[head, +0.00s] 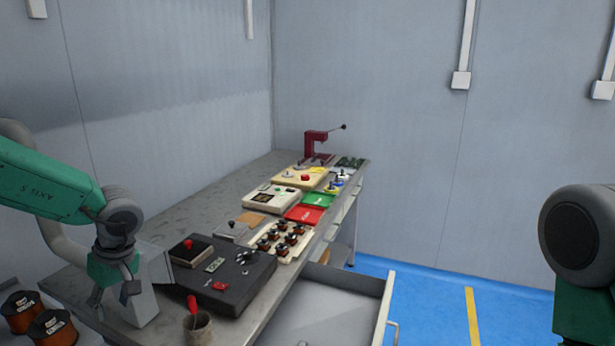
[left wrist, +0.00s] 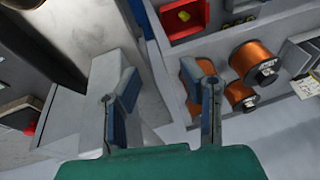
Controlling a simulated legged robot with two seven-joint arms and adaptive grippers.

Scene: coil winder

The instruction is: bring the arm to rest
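My left arm (head: 50,185) comes in from the left of the head view, above the near left end of the workbench (head: 190,205). My left gripper (head: 112,290) points down beside a pale grey block (head: 148,300). In the left wrist view the two fingers of my left gripper (left wrist: 163,95) stand well apart with nothing between them. Whether the fingers touch the block is unclear. Part of my right arm (head: 585,240) shows at the right edge of the head view; its gripper is out of view.
Copper wire spools (head: 52,330) stand left of my gripper and also show in the left wrist view (left wrist: 250,62).

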